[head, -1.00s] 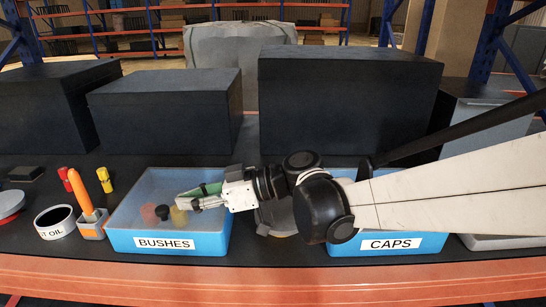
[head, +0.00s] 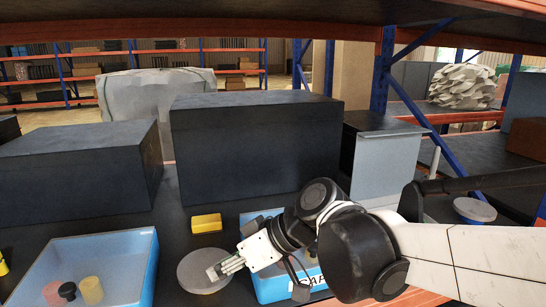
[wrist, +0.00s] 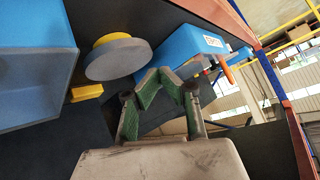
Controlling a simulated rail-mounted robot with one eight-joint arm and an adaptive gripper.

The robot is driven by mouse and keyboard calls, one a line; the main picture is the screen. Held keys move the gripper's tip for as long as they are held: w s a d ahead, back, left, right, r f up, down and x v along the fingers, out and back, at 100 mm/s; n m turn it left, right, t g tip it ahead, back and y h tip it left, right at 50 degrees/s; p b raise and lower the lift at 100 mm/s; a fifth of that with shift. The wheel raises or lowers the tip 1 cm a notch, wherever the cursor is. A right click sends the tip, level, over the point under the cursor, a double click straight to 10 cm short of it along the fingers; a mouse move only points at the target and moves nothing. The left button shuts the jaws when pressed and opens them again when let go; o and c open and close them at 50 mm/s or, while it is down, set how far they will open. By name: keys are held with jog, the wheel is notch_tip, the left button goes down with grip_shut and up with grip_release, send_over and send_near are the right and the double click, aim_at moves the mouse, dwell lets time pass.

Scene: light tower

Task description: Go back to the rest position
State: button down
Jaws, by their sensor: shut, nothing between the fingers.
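My gripper (head: 214,272) is shut and empty. In the head view its tips are in front of a round grey disc (head: 203,284) between two blue bins; I cannot tell how high above it they are. In the wrist view my gripper (wrist: 168,84) shows its green finger pads, with the grey disc (wrist: 118,60) and its yellow part beyond them to the upper left. My arm comes in from the right and covers much of the CAPS bin (head: 272,290).
The other blue bin (head: 140,262) at left holds pink, black and yellow pieces. A yellow block (head: 206,223) lies behind the disc. Large dark boxes (head: 255,150) (head: 80,175) stand at the back. A rack beam (head: 230,22) crosses overhead. A blue-grey panel (head: 385,165) stands right.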

jog(key=d+f+m+t+h, duration=0.1)
jog(key=d+m, duration=0.1)
jog(key=d, duration=0.3)
jog(key=s+d+f+m+t+h, duration=0.1)
jog(key=d+m+h, duration=0.1)
jog(key=d, duration=0.4)
jog(key=s+d+f+m+t+h, duration=0.1)
jog(key=d+m, duration=0.1)
jog(key=d, duration=0.3)
jog(key=shift+s+d+m+t+h, duration=0.1)
jog(key=shift+d+m+t+h, duration=0.2)
jog(key=shift+h, duration=0.1)
jog(key=s+d+f+m+t+h, duration=0.1)
jog(key=s+d+m+h, duration=0.1)
jog(key=d, duration=0.5)
jog(key=s+d+m+t+h, duration=0.1)
jog(key=s+d+m+h, duration=0.1)
jog(key=d, duration=0.4)
jog(key=shift+s+d+f+m+h, duration=0.2)
jog(key=shift+d+f+m+h, duration=0.25)
jog(key=shift+m, duration=0.25)
